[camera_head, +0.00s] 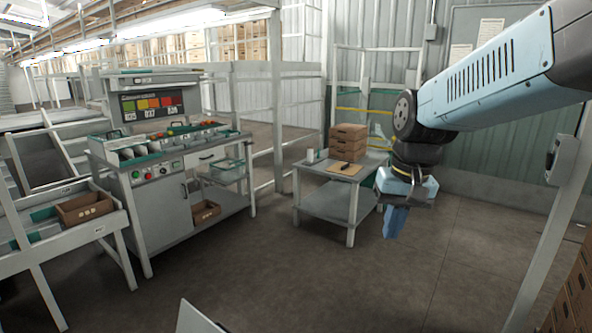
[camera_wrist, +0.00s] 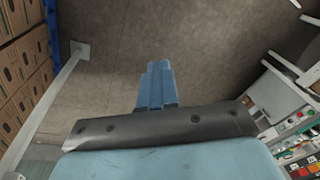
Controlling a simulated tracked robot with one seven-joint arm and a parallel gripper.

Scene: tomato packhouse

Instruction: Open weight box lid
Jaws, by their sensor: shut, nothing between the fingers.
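My gripper (camera_head: 394,222) hangs from my light-blue arm at the right of the head view, pointing down over open floor. It is shut and empty, and its fingers (camera_wrist: 157,80) show together in the wrist view. I cannot make out a weight box with certainty. A grey workstation (camera_head: 165,205) with a sorting top, buttons and a colour chart stands left of centre, well away from my gripper. A small table (camera_head: 325,200) behind my gripper holds stacked brown boxes (camera_head: 348,138), a cutting board (camera_head: 345,169) with a dark item on it, and a small white container.
A brown crate (camera_head: 84,208) sits on the bench at far left. A post (camera_head: 553,240) stands at the right, near stacked cartons (camera_head: 575,295), which also show at the left of the wrist view. The floor (camera_head: 300,285) between the workstation and my arm is clear.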

